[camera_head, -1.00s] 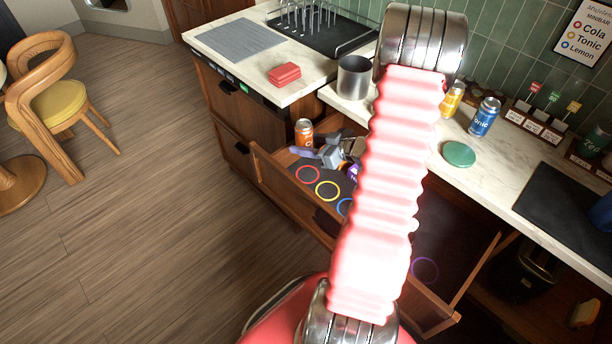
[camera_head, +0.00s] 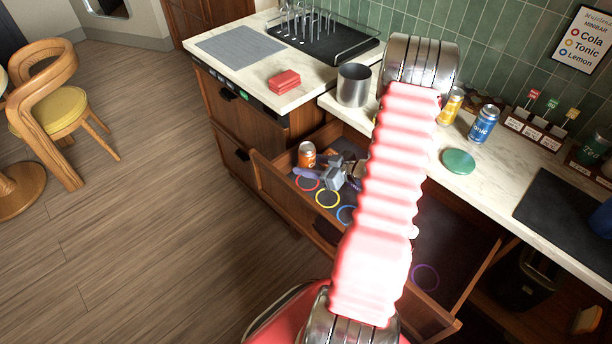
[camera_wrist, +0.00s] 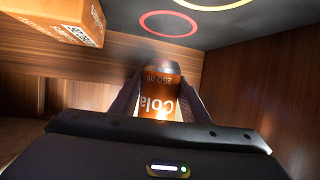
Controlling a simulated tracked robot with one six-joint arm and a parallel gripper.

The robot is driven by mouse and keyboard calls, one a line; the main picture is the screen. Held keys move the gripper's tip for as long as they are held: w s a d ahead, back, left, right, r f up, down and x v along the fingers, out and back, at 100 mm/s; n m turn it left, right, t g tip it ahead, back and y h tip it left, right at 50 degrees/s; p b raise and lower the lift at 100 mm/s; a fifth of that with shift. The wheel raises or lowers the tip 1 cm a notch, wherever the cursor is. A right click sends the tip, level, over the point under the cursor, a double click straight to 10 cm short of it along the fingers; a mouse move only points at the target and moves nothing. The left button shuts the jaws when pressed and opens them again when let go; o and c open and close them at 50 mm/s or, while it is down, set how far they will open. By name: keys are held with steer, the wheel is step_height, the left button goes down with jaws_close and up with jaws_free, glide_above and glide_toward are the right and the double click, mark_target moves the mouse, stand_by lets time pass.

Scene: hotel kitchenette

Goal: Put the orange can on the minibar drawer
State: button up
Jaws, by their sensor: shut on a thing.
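The orange can (camera_head: 307,155), printed Cola, is between the fingers of my gripper (camera_head: 322,174) inside the open drawer (camera_head: 283,202). In the wrist view the can (camera_wrist: 162,92) shows between both fingers (camera_wrist: 160,100), which are shut on it. A red ring mark (camera_head: 307,183) lies on the dark drawer floor close to the can; it also shows in the wrist view (camera_wrist: 168,24). I cannot tell whether the can touches the floor. My arm hides part of the drawer.
Yellow (camera_head: 327,198), blue (camera_head: 345,214) and purple (camera_head: 425,278) rings mark the floor. An orange carton (camera_wrist: 62,15) is near the gripper. On the counter stand a metal cup (camera_head: 354,85), blue can (camera_head: 484,124), yellow can (camera_head: 451,106) and green disc (camera_head: 458,161).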

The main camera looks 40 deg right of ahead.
mark_target(308, 182)
steer(key=shift+f, duration=0.2)
steer(key=shift+f, duration=2.1)
steer(key=shift+f, duration=0.1)
steer(key=o, duration=1.3)
steer(key=shift+c, duration=0.2)
steer(key=v, duration=1.2)
